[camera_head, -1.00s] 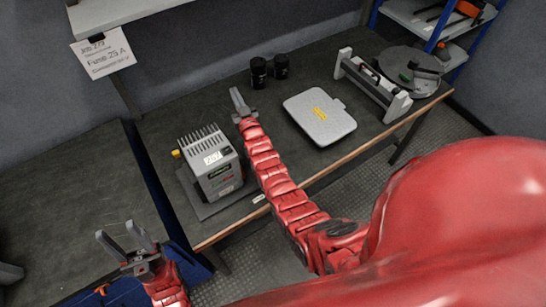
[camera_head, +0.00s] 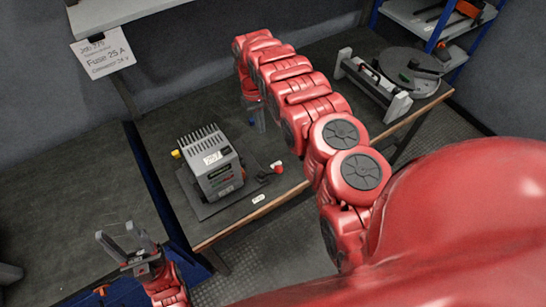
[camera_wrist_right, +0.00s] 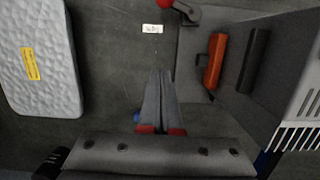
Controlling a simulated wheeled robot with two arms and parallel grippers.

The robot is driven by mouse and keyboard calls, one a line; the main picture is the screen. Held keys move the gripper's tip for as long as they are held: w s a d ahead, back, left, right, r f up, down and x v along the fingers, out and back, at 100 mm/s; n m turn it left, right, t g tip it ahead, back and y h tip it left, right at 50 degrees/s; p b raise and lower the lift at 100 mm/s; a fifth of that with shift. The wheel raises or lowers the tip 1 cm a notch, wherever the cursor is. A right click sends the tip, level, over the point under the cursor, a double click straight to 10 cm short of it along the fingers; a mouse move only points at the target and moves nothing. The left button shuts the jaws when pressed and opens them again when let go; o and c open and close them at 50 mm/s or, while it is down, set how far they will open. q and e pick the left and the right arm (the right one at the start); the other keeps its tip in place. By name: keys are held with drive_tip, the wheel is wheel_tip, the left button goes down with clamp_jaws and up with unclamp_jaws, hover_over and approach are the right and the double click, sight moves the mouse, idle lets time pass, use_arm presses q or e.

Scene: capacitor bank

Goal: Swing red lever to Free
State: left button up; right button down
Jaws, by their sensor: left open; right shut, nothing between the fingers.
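The red lever knob (camera_head: 278,167) is beside the grey finned unit (camera_head: 215,165), near the table's front edge. My left gripper (camera_head: 126,243) is open and empty at the lower left.
A grey framed device (camera_head: 375,85) stands further right.

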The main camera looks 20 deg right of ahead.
sight(272, 171)
drive_tip(key=shift+s+d+r+g, duration=0.1)
drive_tip(key=shift+s+r+g, duration=0.2)
drive_tip(key=shift+s+r, duration=0.35)
drive_tip(key=shift+s+f, duration=0.1)
drive_tip(key=shift+f, duration=0.15)
drive_tip(key=p+x, duration=0.1)
drive_tip(key=x, duration=0.8)
drive_tip(key=shift+f, duration=0.15)
drive_tip(key=shift+s+f+p, duration=0.15)
drive_tip(key=shift+f+p, duration=0.1)
drive_tip(key=shift+p, duration=0.05)
drive_tip(key=p, duration=0.1)
drive_tip(key=s+p, duration=0.1)
drive_tip(key=p, duration=0.1)
drive_tip(key=shift+s+d+r, duration=0.15)
drive_tip(key=shift+s+r, duration=0.1)
drive_tip(key=shift+r, duration=0.1)
drive_tip(key=shift+s+f+p, duration=0.15)
drive_tip(key=shift+s+p, duration=0.3)
drive_tip(key=shift+s, duration=0.05)
drive_tip(key=shift+s+f+p, duration=0.15)
drive_tip(key=shift+s+p, duration=0.25)
drive_tip(key=shift+s, duration=0.1)
